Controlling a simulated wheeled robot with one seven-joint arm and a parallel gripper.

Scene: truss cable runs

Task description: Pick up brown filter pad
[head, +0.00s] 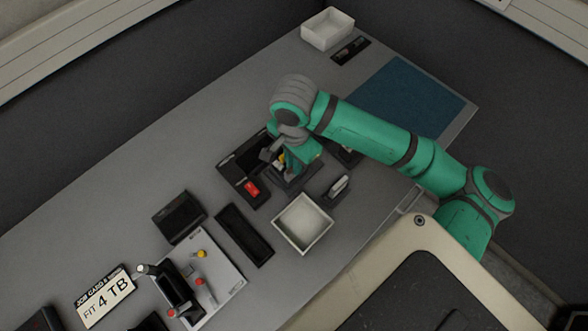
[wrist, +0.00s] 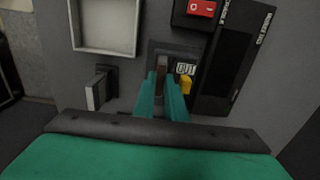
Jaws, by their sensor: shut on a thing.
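My gripper (wrist: 165,82) points down at a dark holder (wrist: 185,50) with an OUT label, and its two green fingers are close together. A narrow brown piece, which looks like the brown filter pad (wrist: 162,64), shows at the fingertips. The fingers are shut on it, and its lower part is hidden. I cannot tell whether it is clear of the holder. A yellow part (wrist: 186,84) sits just right of the fingers. In the head view my gripper (head: 290,163) is over the same dark unit, and the pad cannot be made out.
A white tray (head: 303,222) and a small stand with a pale plate (head: 338,186) are close by. A red switch (head: 251,188) sits on the black unit beside my gripper. A blue mat (head: 405,100) lies beyond my arm. The table's far left edge strip is clear.

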